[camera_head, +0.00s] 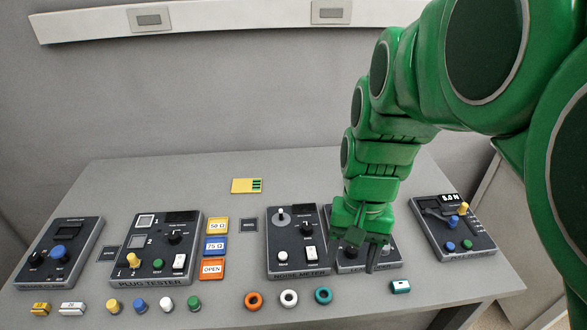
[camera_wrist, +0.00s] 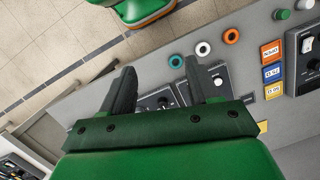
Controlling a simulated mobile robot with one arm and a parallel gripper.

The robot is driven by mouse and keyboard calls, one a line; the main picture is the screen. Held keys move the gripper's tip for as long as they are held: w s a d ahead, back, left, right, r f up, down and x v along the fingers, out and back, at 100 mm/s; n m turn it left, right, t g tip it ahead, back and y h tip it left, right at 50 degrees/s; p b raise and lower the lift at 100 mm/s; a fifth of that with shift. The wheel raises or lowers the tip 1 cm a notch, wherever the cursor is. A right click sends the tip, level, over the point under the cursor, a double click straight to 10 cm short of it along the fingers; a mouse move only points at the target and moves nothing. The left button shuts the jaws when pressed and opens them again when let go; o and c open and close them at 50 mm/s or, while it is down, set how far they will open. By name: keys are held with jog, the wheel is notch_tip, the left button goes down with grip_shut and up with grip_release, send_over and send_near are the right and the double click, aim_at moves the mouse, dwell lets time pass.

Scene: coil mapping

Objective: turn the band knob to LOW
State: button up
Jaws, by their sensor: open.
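My gripper (camera_head: 361,252) is open and points down over a dark panel (camera_head: 393,257) right of the noise meter, hiding much of its face. In the wrist view my gripper's two fingers (camera_wrist: 160,68) are spread, with nothing between the tips. That view shows a dark round knob (camera_wrist: 162,100) on the panel between the fingers. I cannot read its markings or tell where it points. The noise meter (camera_head: 298,272) has another black knob (camera_head: 305,229), a white button and a white rocker. I cannot read a band label or LOW on any panel.
The plug tester (camera_head: 144,281) and another panel (camera_head: 87,230) stand at left. A panel with a display (camera_head: 454,198) stands at right. The back of the table is mostly clear.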

jog(key=w+f+m+y, duration=0.1)
jog(key=w+f+m, duration=0.1)
jog(key=w, duration=0.6)
jog(key=w+f+m, duration=0.3)
jog(key=w, duration=0.5)
jog(key=m+y, duration=0.2)
jog(key=m, duration=0.2)
send_near(307, 226)
jog(key=shift+x, duration=4.4)
jog(key=shift+r, duration=0.1)
jog(key=c, duration=1)
jog(key=shift+c, duration=0.2)
